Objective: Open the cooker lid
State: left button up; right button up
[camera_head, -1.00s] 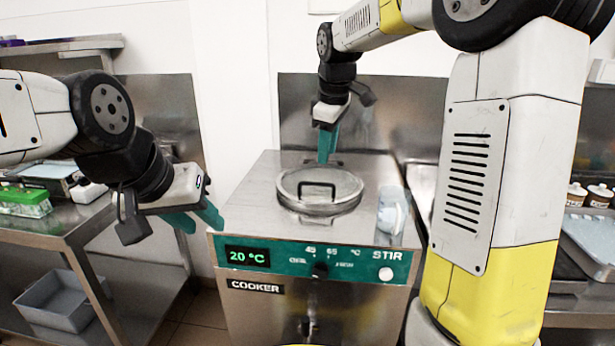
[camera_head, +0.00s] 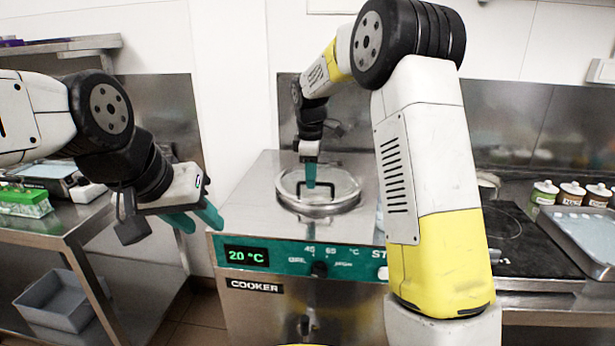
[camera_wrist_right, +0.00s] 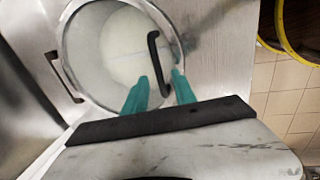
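The cooker (camera_head: 255,310) stands in the middle of the head view, its panel reading 20 °C. Its round, see-through lid (camera_head: 343,187) lies flat and closed on top. A black bar handle (camera_head: 300,185) crosses the lid; it also shows in the right wrist view (camera_wrist_right: 153,50). My right gripper (camera_head: 311,184) points down over the lid at the handle. In the wrist view its teal fingers (camera_wrist_right: 160,90) are apart, with the near end of the handle between them; I cannot tell whether they touch it. My left gripper (camera_head: 200,220) is open and empty, left of the cooker.
A steel shelf (camera_head: 75,230) with a green-lidded box (camera_head: 25,200) stands at the left, a grey bin (camera_head: 62,300) below. At the right are a black cooktop (camera_head: 515,240), several jars (camera_head: 572,193) and a tray (camera_head: 590,235). My right arm hides the cooker's right side.

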jog(key=shift+f, duration=0.15)
grip_shut()
dwell(1.4)
